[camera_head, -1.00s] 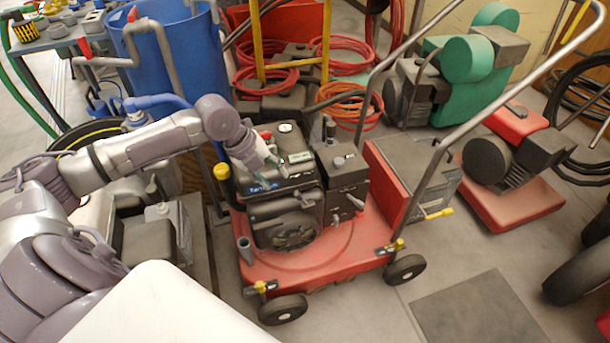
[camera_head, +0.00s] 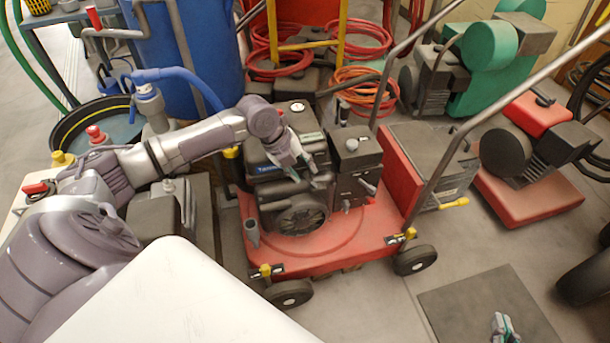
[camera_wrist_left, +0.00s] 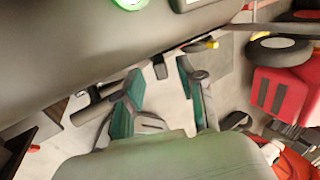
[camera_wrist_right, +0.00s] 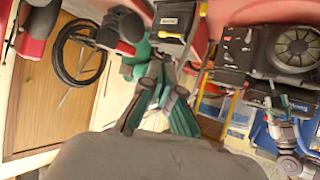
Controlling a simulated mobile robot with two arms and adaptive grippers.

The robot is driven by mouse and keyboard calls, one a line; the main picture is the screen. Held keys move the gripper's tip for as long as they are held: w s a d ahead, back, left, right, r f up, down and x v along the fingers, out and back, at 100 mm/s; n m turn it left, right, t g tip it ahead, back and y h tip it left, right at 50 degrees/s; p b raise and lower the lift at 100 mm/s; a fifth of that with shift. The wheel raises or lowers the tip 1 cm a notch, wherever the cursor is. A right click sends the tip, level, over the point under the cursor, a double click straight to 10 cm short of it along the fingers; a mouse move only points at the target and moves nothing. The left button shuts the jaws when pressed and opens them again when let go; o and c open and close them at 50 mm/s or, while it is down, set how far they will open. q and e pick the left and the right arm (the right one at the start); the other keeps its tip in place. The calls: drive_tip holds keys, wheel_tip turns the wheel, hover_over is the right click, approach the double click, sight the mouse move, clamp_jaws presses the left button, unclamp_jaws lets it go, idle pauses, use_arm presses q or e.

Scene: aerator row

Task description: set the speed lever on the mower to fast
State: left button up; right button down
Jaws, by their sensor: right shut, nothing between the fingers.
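The red mower (camera_head: 350,235) stands on the floor in the middle of the head view, with a dark engine on its deck. A dark control box (camera_head: 352,155) stands right of the engine and carries a small grey lever (camera_head: 367,187) on its front. My left gripper (camera_head: 312,178) is over the engine's right side, just left of the box. In the left wrist view its fingers (camera_wrist_left: 160,95) are spread with no object held, and a small dark peg shows beyond them. My right gripper (camera_head: 502,325) is shut and empty at the bottom of the head view, away from the mower.
The mower's handle bars (camera_head: 465,125) rise to the right of the box. A red and black machine (camera_head: 530,150) and a green one (camera_head: 490,65) stand to the right. A blue barrel (camera_head: 185,60) is behind my left arm.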

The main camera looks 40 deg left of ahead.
use_arm(q)
drive_tip(key=shift+x, duration=0.9)
use_arm(e)
drive_tip(key=shift+w+a+r+t+y, duration=0.2)
drive_tip(key=shift+w+r+t, duration=0.2)
drive_tip(key=shift+r, duration=0.15)
drive_tip(key=shift+w+a+r+t+y, duration=0.15)
drive_tip(key=shift+w+r+t, duration=0.15)
drive_tip(key=shift+r+t, duration=0.15)
use_arm(q)
clamp_jaws()
